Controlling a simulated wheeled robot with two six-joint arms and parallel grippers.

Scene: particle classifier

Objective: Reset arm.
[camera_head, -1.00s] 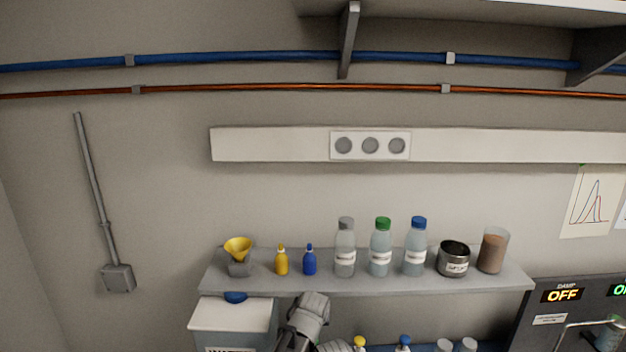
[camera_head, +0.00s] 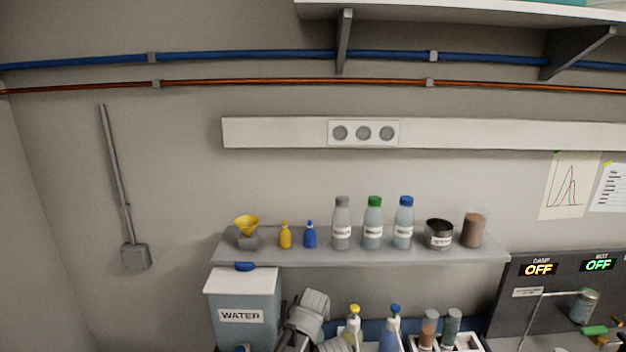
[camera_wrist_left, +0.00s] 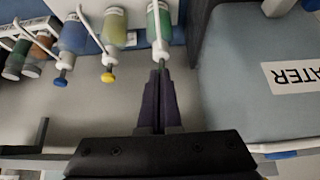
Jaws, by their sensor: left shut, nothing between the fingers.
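My left gripper (camera_wrist_left: 160,72) shows in the left wrist view with its two dark fingers together and nothing between them. Its tips point toward a green bottle (camera_wrist_left: 160,25) with a white nozzle; I cannot tell whether they touch it. In the head view, grey links of my arm stand at the bottom centre, right of the water container (camera_head: 240,295); the gripper itself is not visible there. My right gripper is in neither view.
The shelf (camera_head: 360,255) holds a yellow funnel, small bottles, larger capped bottles and jars. Below it are squeeze bottles (camera_head: 389,335) and a white rack (camera_head: 476,341). The control panel (camera_head: 520,270) is at right.

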